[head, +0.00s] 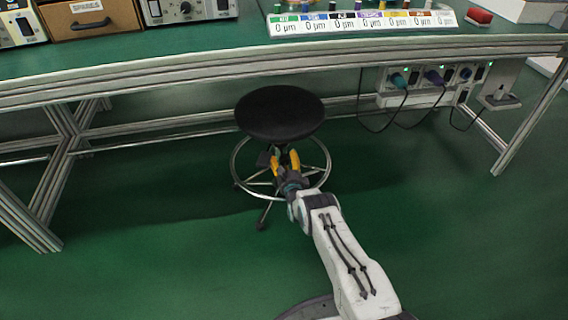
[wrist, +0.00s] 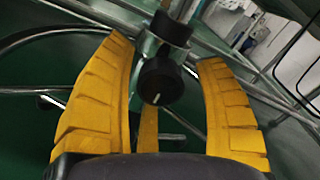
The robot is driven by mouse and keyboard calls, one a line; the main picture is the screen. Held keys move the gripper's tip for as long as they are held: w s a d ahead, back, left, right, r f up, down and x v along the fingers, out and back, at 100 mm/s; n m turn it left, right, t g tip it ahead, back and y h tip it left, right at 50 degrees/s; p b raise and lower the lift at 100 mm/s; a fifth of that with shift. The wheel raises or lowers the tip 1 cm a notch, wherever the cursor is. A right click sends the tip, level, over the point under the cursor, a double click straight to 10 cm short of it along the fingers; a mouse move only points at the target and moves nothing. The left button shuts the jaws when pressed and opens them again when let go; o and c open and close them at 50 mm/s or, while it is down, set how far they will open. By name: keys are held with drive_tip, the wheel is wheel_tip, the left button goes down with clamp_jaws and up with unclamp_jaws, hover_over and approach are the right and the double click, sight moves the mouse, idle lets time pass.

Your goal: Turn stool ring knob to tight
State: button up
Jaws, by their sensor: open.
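A stool with a round black seat (head: 280,113) and a chrome foot ring (head: 238,178) stands at the bench's front edge in the head view. The ring knob (wrist: 160,82), round and black with a white pointer line, sits on a metal clamp on the stool's column (wrist: 184,10) in the wrist view. My gripper (head: 285,158) is below the seat, at the stool's column. In the wrist view its yellow fingers (wrist: 168,75) are open, one on each side of the knob. I cannot tell whether either finger touches it. The knob is not discernible in the head view.
A green workbench (head: 180,55) with an aluminium frame spans the back. A power strip (head: 425,85) with plugs and hanging cables is under it at the right. A bench leg (head: 530,120) stands at the right. The green floor (head: 130,270) is clear at the left front.

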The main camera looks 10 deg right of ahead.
drive_tip(key=shift+w, duration=0.15)
drive_tip(key=c, duration=1.2)
drive_tip(key=shift+r, duration=0.1)
